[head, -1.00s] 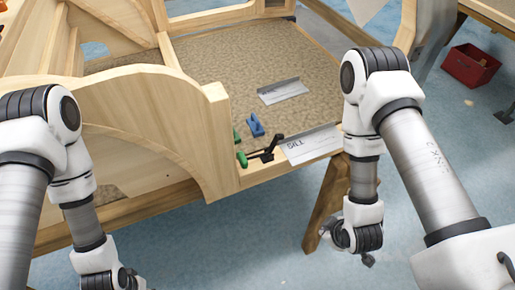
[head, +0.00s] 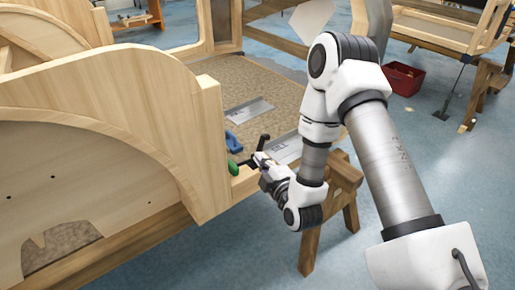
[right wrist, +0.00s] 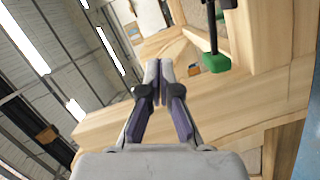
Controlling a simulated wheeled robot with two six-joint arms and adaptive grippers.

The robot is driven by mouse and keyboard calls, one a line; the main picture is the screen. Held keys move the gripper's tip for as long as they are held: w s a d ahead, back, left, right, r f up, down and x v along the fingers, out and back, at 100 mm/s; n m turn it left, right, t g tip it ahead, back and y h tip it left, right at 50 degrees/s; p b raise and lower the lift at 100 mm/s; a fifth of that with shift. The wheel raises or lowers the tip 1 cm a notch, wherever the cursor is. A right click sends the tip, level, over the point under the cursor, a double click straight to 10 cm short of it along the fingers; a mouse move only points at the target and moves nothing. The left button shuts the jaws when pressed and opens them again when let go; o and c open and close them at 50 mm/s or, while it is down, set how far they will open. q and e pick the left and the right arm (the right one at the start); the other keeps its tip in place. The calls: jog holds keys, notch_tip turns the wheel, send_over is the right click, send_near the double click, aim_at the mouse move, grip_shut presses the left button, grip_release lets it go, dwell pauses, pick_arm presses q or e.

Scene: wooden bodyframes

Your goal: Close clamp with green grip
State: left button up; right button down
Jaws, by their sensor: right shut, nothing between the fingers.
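The clamp with the green grip (head: 233,168) sits on the near corner edge of the wooden frame, with a black lever (head: 264,142) standing up beside it. In the right wrist view the green grip (right wrist: 216,62) hangs at the end of a black bar (right wrist: 213,28), right of the fingers and apart from them in the picture. My right gripper (head: 259,158) is at the black part of the clamp, just right of the green grip. Its fingers (right wrist: 158,70) are together and empty. Whether it touches the clamp cannot be told. My left gripper is out of view.
A blue clamp (head: 234,142) stands behind the green grip. Grey metal plates (head: 249,111) lie on the frame's floor panel. A curved wooden panel (head: 130,105) rises at the left. A wooden trestle (head: 343,180) supports the corner. A red crate (head: 403,79) stands on the floor behind.

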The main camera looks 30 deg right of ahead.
aim_at(261, 144)
jog(key=w+d, duration=0.1)
jog(key=w, duration=0.1)
jog(key=w+d+f+p, duration=0.1)
jog(key=w+d, duration=0.1)
jog(key=w, duration=0.1)
jog(key=w+d+f, duration=0.1)
jog(key=w+d, duration=0.1)
jog(key=shift+w, duration=0.4)
